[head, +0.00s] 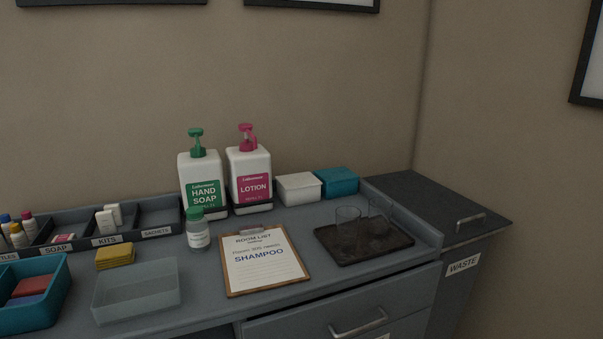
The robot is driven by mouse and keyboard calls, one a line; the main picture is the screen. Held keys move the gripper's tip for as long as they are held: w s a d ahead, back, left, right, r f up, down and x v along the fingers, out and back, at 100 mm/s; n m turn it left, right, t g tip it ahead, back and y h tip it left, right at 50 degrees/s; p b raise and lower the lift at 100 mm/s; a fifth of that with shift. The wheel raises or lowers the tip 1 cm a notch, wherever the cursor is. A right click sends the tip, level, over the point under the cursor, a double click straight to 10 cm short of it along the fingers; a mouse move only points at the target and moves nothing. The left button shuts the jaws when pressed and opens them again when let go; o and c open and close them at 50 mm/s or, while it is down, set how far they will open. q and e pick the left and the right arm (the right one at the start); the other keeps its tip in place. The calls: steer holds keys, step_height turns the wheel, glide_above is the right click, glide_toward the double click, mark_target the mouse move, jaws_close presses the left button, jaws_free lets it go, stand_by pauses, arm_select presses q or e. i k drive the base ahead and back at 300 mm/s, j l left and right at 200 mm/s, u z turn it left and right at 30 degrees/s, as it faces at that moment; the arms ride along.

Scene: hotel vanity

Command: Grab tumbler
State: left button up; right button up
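Two clear glass tumblers stand on a dark tray (348,257) at the right of the counter. The nearer-left tumbler (347,221) is upright, with its rim showing. The other tumbler (380,214) is just to its right and a little behind; its outline is faint against the wall and counter. I cannot tell whether the two touch. Neither of my grippers is in the head view.
A clipboard (263,268) lies left of the tray. Hand soap (203,185) and lotion (250,180) pumps, a white box (298,189) and a teal box (336,182) stand behind. A raised edge (412,226) bounds the counter beside the waste cabinet (440,205).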

mark_target(347, 227)
steer(key=k+z, duration=0.6)
steer(key=z, duration=0.25)
